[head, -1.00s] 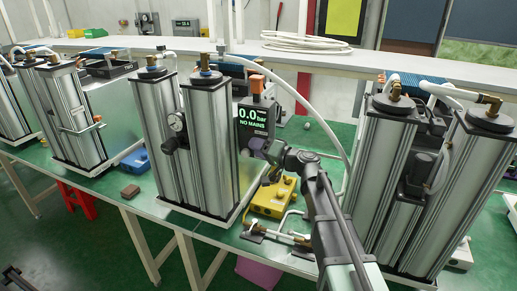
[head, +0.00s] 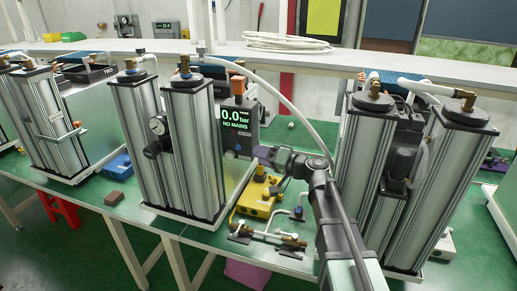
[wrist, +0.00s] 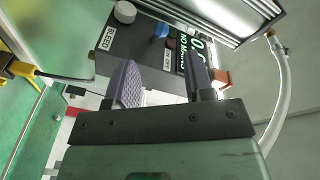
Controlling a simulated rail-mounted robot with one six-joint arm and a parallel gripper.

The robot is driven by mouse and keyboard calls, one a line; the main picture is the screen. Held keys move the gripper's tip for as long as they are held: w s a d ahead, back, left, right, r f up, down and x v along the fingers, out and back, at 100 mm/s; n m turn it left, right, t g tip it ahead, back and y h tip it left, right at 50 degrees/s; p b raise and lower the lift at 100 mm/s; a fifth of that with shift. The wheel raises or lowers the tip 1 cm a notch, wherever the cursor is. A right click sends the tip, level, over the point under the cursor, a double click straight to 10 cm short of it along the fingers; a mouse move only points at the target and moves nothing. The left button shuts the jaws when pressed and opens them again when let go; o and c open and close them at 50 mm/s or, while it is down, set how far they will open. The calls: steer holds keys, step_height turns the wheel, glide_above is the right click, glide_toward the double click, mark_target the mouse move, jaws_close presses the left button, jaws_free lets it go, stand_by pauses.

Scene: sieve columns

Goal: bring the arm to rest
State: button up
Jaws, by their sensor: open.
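My gripper (head: 260,155) is at the end of my raised arm, in front of the grey pressure unit (head: 232,140) between the two middle column pairs. In the wrist view its two ridged fingers (wrist: 160,64) stand apart with nothing held between them. Beyond the fingers is the unit's dark face (wrist: 145,45), tilted in the picture, with a blue knob (wrist: 161,30) and a green display (wrist: 182,55). In the head view the display reads 0.0 bar, NO MAINS. I cannot tell the exact gap between fingers and unit.
Twin metal columns (head: 190,150) stand left of my arm, another pair (head: 450,170) close on its right. A yellow box (head: 257,197) and brass-fitted tubing (head: 280,236) lie on the green bench below. A white hose (head: 290,105) arches behind my gripper.

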steer(key=s+a+f+n+g+h, duration=0.15)
steer(key=s+f+g+h, duration=0.25)
steer(key=s+f, duration=0.4)
steer(key=s+d+f+m+g+h, duration=0.1)
steer(key=s+d+f+g+h, duration=0.2)
steer(key=s, duration=0.5)
steer(key=s+d+f+g+h, duration=0.2)
steer(key=s+d+f+h, duration=0.4)
steer(key=s+d+h, duration=0.2)
steer(key=shift+d+m+g, duration=0.35)
steer(key=shift+d+g, duration=0.05)
steer(key=shift+d, duration=0.1)
stand_by(0.8)
